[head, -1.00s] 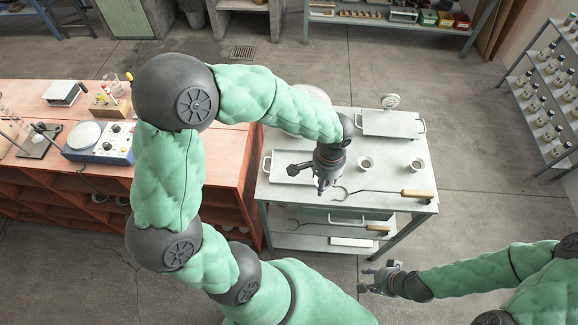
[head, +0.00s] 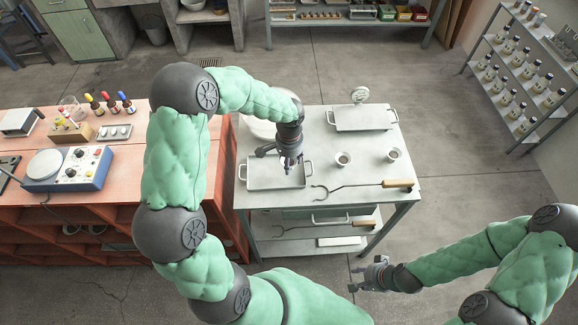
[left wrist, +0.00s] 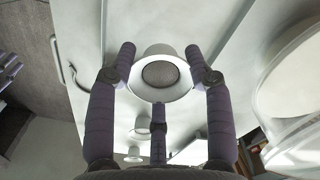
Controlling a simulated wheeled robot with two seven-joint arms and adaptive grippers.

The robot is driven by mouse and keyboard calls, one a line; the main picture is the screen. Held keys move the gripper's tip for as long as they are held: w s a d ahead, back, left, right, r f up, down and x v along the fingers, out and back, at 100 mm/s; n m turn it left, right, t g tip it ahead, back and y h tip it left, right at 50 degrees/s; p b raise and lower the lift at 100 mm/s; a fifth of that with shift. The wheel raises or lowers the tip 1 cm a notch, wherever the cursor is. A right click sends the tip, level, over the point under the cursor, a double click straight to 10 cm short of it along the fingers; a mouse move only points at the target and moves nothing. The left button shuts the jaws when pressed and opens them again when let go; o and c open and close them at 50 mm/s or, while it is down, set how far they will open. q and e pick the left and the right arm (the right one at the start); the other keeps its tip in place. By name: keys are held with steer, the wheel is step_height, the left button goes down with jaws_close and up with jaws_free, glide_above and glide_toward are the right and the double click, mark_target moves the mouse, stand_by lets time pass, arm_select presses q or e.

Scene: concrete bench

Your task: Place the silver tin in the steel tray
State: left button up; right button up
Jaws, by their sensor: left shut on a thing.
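My left gripper (head: 287,169) is shut on the silver tin (left wrist: 161,75), a round tin with a pale rim and a darker grey round middle, seen between the fingers in the left wrist view. In the head view the gripper mostly hides it. The gripper points down over the right part of a shallow steel tray (head: 262,184) with side handles, at the table's left front. I cannot tell whether the tin touches the tray. My right gripper (head: 360,278) looks open and empty, in front of the table near its right leg.
Two small cups (head: 343,159) (head: 394,155) stand right of the tray. A long fork with a wooden handle (head: 398,184) lies in front of them. A red bench (head: 110,205) adjoins on the left.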

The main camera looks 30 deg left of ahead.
arm_select(q)
steer(key=shift+w+a+f+b, duration=0.15)
steer(key=shift+f+b, duration=0.4)
steer(key=shift+f, duration=1.1)
steer(key=shift+f, duration=0.15)
steer(key=o, duration=1.1)
steer(key=shift+r, duration=0.2)
step_height(320, 180, up, 12)
steer(key=p, duration=0.3)
